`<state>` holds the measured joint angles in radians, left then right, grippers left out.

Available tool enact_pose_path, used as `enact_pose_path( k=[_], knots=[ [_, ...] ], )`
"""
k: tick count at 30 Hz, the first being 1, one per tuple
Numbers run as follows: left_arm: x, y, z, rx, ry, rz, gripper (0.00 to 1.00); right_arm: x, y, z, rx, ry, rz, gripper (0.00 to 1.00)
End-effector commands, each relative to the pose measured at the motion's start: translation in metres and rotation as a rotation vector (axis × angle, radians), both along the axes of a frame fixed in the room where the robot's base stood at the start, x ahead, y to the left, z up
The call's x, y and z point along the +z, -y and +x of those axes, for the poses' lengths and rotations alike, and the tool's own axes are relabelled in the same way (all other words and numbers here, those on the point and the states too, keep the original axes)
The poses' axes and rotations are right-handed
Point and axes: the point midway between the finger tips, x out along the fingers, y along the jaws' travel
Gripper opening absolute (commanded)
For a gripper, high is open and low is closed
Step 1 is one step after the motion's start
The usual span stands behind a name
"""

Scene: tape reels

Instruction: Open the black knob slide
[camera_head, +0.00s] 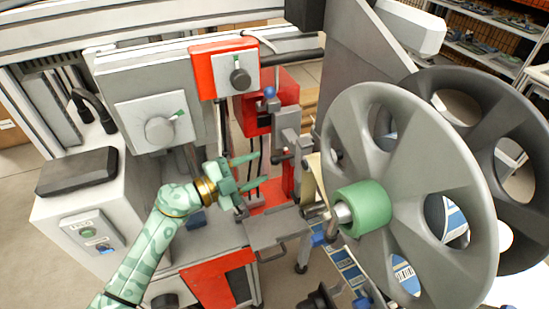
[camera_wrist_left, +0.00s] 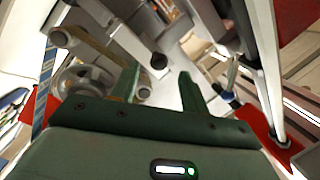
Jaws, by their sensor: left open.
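A small black knob (camera_head: 277,158) sticks out from the grey slide block (camera_head: 288,130) beside the red frame in the head view. In the left wrist view a black knob (camera_wrist_left: 159,61) shows just beyond and between my fingertips. My left gripper (camera_head: 259,168), green, is open with its two fingers pointing right toward the knob. In the left wrist view the gripper (camera_wrist_left: 160,76) has a clear gap between its fingers and nothing in it. The fingers look apart from the knob. My right gripper is not in view.
A blue knob (camera_head: 269,92) sits above on the red frame. A large grey reel (camera_head: 410,150) with a green hub (camera_head: 364,207) stands at the right. A red and white panel with a dark dial (camera_head: 240,78) and a white dial box (camera_head: 160,130) stand behind my arm.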

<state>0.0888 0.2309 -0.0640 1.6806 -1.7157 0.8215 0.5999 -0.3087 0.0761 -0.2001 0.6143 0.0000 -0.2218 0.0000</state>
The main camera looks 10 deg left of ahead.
Motion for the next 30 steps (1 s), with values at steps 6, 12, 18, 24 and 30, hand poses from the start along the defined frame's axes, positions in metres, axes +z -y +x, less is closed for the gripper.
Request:
enact_pose_path(
  k=[6, 12, 18, 24, 30],
  knots=[
    [-0.001, 0.03, 0.031, 0.002, 0.001, -0.001, 0.45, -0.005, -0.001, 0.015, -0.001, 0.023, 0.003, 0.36],
    [-0.001, 0.043, 0.043, 0.001, 0.0, 0.0, 0.45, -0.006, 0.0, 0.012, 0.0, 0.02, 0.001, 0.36],
    [-0.001, 0.044, 0.044, 0.001, 0.0, 0.0, 0.45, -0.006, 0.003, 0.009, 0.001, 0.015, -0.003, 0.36],
    [-0.001, 0.044, 0.044, 0.002, 0.0, 0.002, 0.12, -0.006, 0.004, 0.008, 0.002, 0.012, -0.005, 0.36],
    [-0.001, 0.042, 0.047, 0.001, 0.0, 0.003, 0.0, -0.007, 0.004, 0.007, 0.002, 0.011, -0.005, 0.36]
  ],
)
